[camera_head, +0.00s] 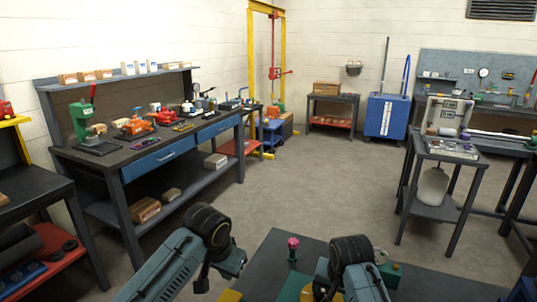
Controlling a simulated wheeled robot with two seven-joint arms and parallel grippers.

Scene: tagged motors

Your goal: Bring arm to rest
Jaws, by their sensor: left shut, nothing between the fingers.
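My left arm comes in from the bottom left and bends at a black wrist joint. My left gripper (203,283) hangs below it, small and dark, shut with nothing in it, left of the near dark table (440,285). My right arm reaches up from the bottom over that table. My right gripper (322,287) is mostly hidden by its own wrist and arm, so its fingers cannot be made out.
On the near table stand a pink-topped green post (292,247) and a green block (293,287). A long workbench (110,158) with tools is at left. A small cart (452,152) stands at right. The middle floor (310,185) is clear.

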